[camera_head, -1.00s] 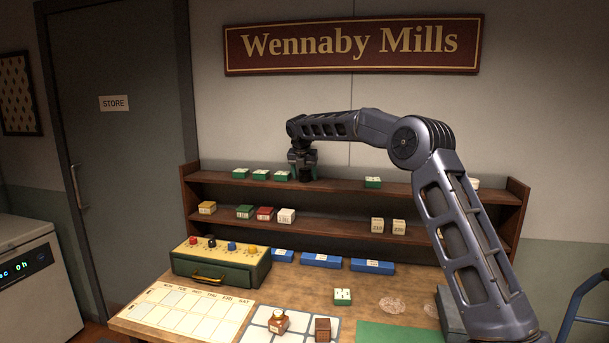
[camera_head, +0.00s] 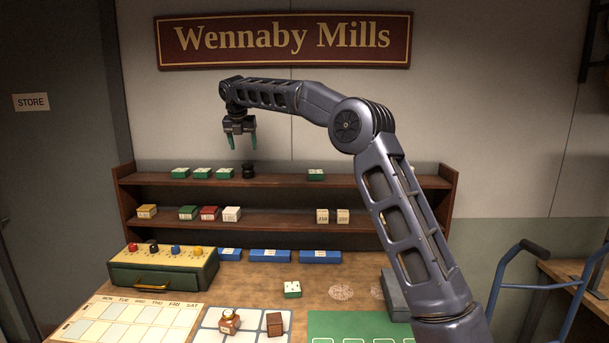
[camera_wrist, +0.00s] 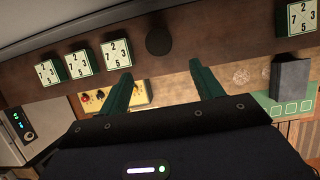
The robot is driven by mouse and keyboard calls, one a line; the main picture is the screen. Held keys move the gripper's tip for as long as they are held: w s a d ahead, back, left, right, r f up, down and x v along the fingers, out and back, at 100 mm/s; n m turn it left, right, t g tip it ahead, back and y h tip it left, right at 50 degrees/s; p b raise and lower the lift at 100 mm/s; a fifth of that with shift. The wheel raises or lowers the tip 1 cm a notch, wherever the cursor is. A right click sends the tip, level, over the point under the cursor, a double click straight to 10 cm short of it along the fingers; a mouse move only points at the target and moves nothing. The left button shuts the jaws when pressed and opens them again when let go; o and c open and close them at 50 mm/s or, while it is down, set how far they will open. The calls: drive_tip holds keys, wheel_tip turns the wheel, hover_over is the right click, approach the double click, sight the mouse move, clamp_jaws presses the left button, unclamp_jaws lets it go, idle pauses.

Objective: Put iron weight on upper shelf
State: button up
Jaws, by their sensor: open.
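The iron weight (camera_head: 248,171), a small black knobbed piece, stands upright on the upper shelf (camera_head: 280,180), right of a row of green-and-white boxes. In the wrist view it is a dark round shape (camera_wrist: 159,41) on the shelf board, beyond the fingertips. My gripper (camera_head: 241,142) hangs above the weight and a little to its left in the head view, with its green fingers apart and nothing between them. The wrist view also shows the open fingers (camera_wrist: 158,80), clear of the weight.
Three green-and-white boxes (camera_head: 201,173) stand left of the weight, and another box (camera_head: 316,175) stands to the right. Small boxes sit on the lower shelf (camera_head: 275,220). The table below holds a green case (camera_head: 165,272) and a loose box (camera_head: 292,290).

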drive_tip(key=s+d+r+m, duration=0.1)
drive_tip(key=s+d+m, duration=0.45)
drive_tip(key=d, duration=0.55)
drive_tip(key=s+d+r+m, duration=0.1)
drive_tip(key=s+d+m, duration=0.45)
drive_tip(key=d, duration=0.65)
drive_tip(key=s+d+r+m, duration=0.1)
drive_tip(key=s+d+m, duration=0.45)
drive_tip(key=d, duration=0.55)
drive_tip(key=s+d+f+m, duration=0.9)
drive_tip(key=s+d, duration=0.1)
drive_tip(key=s, duration=0.3)
drive_tip(key=s+d+f+m, duration=0.9)
drive_tip(key=s+d+m, duration=0.1)
drive_tip(key=s, duration=0.4)
drive_tip(key=shift+d+f, duration=0.3)
drive_tip(key=shift+d, duration=0.2)
